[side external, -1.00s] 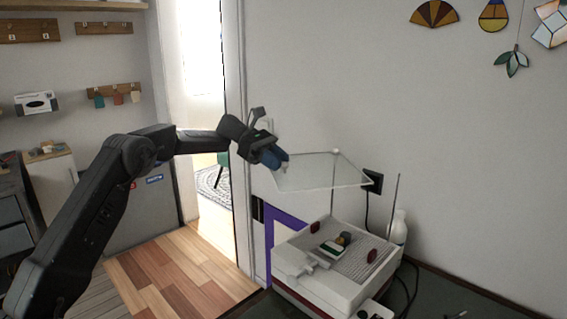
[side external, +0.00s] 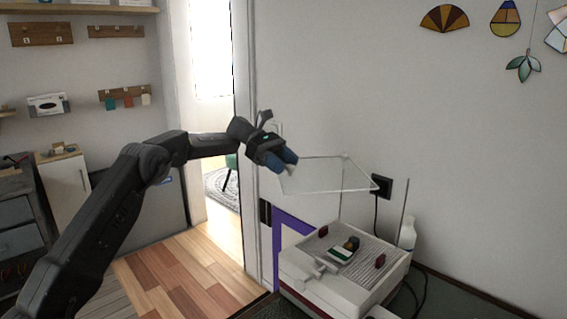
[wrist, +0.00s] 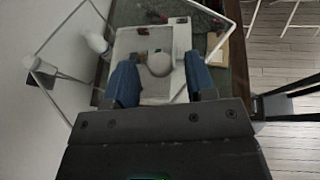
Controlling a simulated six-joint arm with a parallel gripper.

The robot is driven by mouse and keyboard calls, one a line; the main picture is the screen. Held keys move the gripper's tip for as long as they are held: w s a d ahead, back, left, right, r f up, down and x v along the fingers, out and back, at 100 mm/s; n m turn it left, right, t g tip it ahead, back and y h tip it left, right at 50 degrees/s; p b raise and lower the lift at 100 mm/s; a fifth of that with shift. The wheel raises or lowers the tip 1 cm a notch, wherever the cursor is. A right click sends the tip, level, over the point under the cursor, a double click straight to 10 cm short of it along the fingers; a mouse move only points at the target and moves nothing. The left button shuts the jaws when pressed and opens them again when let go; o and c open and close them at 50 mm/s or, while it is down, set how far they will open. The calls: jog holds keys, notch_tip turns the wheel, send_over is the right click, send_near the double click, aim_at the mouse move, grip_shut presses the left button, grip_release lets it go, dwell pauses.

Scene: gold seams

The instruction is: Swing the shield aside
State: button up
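The shield is a clear, thin-edged panel (side external: 335,176) held roughly level above a white machine, on a thin post. It also shows in the wrist view as a pale outline (wrist: 57,37). My gripper (side external: 288,167) is at the shield's left edge. In the wrist view my gripper's two blue fingers (wrist: 161,80) stand apart. A round grey knob (wrist: 160,64) shows between them, with visible gaps on both sides. I cannot tell its depth relative to the fingertips.
The white machine (side external: 318,287) stands on a dark bench below the shield, with small coloured pieces on its ribbed top. A white bottle (side external: 407,234) and a thin upright rod stand to its right. A wall socket (side external: 381,187) with a cable is behind the shield.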

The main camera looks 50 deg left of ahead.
jog(key=shift+a, duration=0.1)
jog(key=v, duration=0.7)
dwell(0.4)
jog(key=shift+a+r, duration=0.1)
jog(key=shift+a, duration=0.05)
